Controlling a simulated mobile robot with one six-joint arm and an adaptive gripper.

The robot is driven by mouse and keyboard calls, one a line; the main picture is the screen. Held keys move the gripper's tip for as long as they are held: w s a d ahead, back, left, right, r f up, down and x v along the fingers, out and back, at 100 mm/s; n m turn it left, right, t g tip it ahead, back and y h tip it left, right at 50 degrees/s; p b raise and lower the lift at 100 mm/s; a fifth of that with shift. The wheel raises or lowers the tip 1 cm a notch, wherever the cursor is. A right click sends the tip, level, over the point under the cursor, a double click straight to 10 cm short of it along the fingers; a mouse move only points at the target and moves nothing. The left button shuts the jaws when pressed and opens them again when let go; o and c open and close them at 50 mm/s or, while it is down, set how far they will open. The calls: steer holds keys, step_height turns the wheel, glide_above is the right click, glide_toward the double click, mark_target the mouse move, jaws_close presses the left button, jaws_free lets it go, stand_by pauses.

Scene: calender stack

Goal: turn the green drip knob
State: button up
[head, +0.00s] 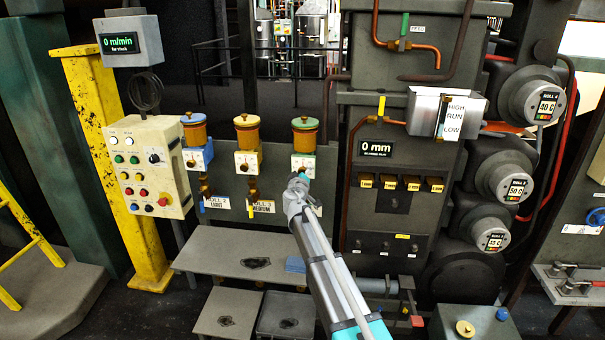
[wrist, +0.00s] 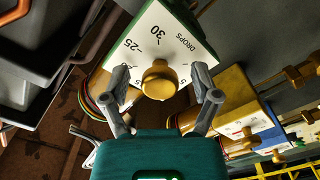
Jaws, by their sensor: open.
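The green drip knob is a round brass knob (wrist: 160,82) on a white dial plate (wrist: 163,38) with a green edge, in the wrist view. The plate shows 25, 30 and the word DROPS. In the head view the green-topped oiler (head: 305,130) is the rightmost of three, its white plate (head: 304,161) just above my gripper (head: 298,181). In the wrist view my gripper (wrist: 161,76) is open, with one finger left and one right of the knob. Gaps show on both sides. In the head view my gripper hides the knob.
A yellow oiler (head: 247,132) and a blue oiler (head: 195,130) stand to the left. A grey box (head: 437,111) with a HIGH RUN LOW label and a dark valve panel (head: 400,187) are to the right. A grey bench (head: 220,262) lies below.

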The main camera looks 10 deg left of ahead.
steer(key=shift+s, duration=0.1)
steer(key=s, duration=1.1)
steer(key=shift+s+a, duration=0.2)
steer(key=shift+s, duration=0.2)
steer(key=shift+d, duration=0.1)
steer(key=s+d+f+m+g+h+p, duration=0.1)
steer(key=s+d+f+m+g+h, duration=0.2)
steer(key=d, duration=0.5)
steer(key=s+d+f+m+g+h+p, duration=0.1)
steer(key=s+d+f+m+g, duration=0.2)
steer(key=d, duration=0.5)
steer(key=s+d+f+m+g+h+p, duration=0.1)
steer(key=s+d+f+m+g+h, duration=0.1)
steer(key=s+d+g, duration=0.45)
steer(key=s+d+f+g+y+p, duration=0.1)
steer(key=s+d+f+g+y, duration=0.1)
steer(key=s, duration=0.6)
steer(key=s+d+f+g+y+p, duration=0.1)
steer(key=s+d+f+g+y, duration=0.1)
steer(key=s, duration=0.7)
steer(key=g+y, duration=0.1)
steer(key=y, duration=0.1)
steer(key=shift+s+d+f+m+y+p, duration=0.2)
steer(key=shift+d+f+m+y+p, duration=0.1)
steer(key=shift+d+f+p, duration=0.1)
steer(key=shift+g, duration=0.25)
